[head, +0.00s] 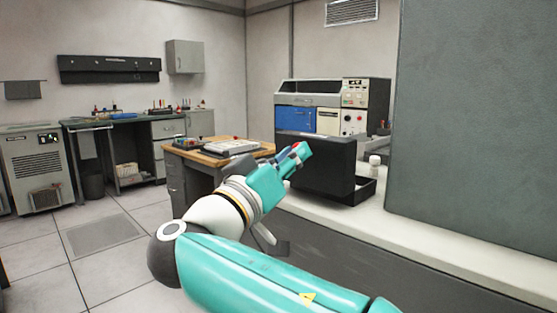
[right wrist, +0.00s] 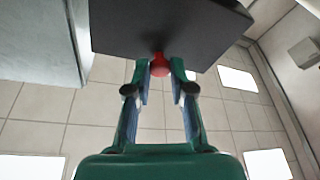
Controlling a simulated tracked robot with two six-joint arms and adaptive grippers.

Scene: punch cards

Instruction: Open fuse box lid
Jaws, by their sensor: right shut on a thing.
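The fuse box (head: 368,189) is a black box on the pale counter. Its dark lid (head: 325,165) stands raised, close to upright. My right gripper (head: 301,152) is at the lid's upper left edge. In the right wrist view my right gripper (right wrist: 160,72) has its fingertips on both sides of a red knob (right wrist: 160,65) at the edge of the lid (right wrist: 165,28), and it is shut on the knob. The inside of the box is mostly hidden behind the lid. My left gripper is in neither view.
A small white bottle (head: 375,163) stands behind the box on the counter (head: 450,240). A large grey cabinet (head: 475,120) stands at the right. A wooden-topped desk (head: 185,152) and a machine with a blue panel (head: 295,119) are behind.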

